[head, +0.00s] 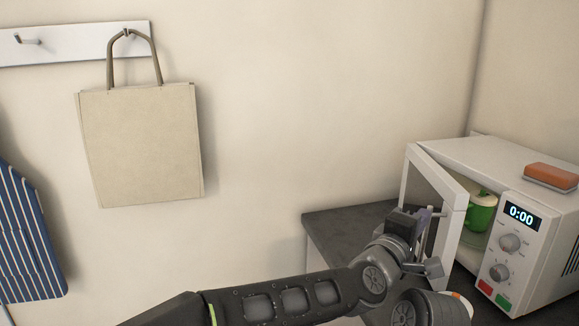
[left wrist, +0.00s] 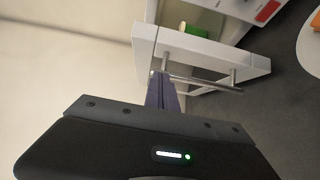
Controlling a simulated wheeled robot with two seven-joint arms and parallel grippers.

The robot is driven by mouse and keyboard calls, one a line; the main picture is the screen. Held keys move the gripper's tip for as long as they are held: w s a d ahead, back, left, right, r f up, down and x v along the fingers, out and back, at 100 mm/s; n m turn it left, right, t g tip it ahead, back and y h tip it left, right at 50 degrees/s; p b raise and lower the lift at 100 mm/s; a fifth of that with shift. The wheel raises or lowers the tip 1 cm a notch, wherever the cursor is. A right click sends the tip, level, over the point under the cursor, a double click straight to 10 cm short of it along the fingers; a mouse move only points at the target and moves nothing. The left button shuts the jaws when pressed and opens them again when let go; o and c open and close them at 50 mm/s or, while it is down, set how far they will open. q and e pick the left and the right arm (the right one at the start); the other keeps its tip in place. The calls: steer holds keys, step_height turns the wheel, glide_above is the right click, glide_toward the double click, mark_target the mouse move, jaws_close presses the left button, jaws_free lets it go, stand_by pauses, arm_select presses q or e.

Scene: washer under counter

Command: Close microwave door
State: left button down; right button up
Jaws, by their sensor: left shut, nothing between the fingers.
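The white microwave (head: 478,150) stands on the dark counter at the right in the head view. The door frame (left wrist: 200,48) also shows there. My right gripper is not in view.
An orange sponge-like block (head: 551,175) lies on top of the microwave. The front panel (head: 515,250) has a 0:00 display and knobs. The dark counter (head: 345,220) is bare left of the door. A beige bag (head: 140,145) hangs from a wall rack at the left.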

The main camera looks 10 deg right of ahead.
arm_select(q)
steer(key=shift+d+f, duration=0.1)
steer(key=shift+d, duration=0.1)
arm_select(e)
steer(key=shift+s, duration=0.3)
arm_select(q)
steer(key=shift+a, duration=0.1)
steer(key=b+v, duration=0.2)
steer(key=v, duration=0.5)
steer(key=shift+s+a, duration=0.2)
steer(key=shift+s, duration=0.15)
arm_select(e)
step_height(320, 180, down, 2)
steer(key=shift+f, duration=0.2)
